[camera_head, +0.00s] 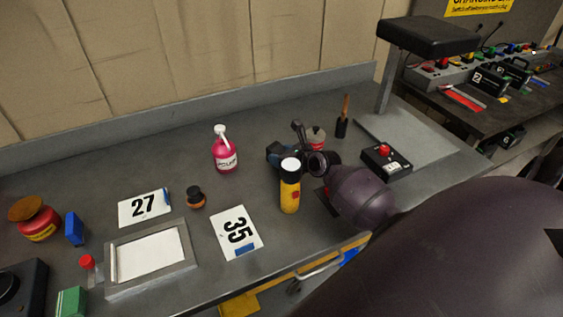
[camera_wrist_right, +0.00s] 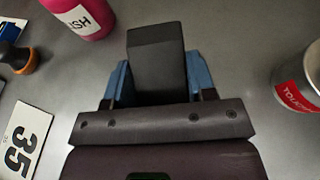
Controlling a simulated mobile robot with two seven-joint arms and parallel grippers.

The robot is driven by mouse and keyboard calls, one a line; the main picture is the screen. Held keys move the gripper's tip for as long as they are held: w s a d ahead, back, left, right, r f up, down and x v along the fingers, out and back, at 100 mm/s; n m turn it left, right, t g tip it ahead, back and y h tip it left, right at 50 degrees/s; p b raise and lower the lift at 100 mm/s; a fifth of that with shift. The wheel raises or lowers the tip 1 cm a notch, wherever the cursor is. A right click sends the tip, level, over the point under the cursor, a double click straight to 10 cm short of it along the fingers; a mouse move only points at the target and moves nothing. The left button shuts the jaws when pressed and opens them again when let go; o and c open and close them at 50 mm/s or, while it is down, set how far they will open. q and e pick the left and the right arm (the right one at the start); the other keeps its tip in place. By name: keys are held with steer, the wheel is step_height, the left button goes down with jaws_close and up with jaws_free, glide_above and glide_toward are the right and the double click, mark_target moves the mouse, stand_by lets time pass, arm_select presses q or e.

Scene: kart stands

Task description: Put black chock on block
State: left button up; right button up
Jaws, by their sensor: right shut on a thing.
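My right gripper (camera_head: 285,152) is above the middle of the workbench, its blue fingers closed around a dark wedge, the black chock. In the right wrist view the black chock (camera_wrist_right: 156,62) sits between the blue fingers of the gripper (camera_wrist_right: 155,82) and sticks out beyond them. A blue block (camera_head: 74,228) stands at the left of the bench, and a green block (camera_head: 72,301) stands at the front left corner. I cannot tell which block the task names. My left gripper is not in view.
A red-button box (camera_head: 386,162) is right.

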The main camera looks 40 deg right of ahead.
steer(key=shift+f, duration=1)
steer(key=o, duration=0.9)
steer(key=shift+f, duration=0.1)
steer(key=shift+o, duration=0.2)
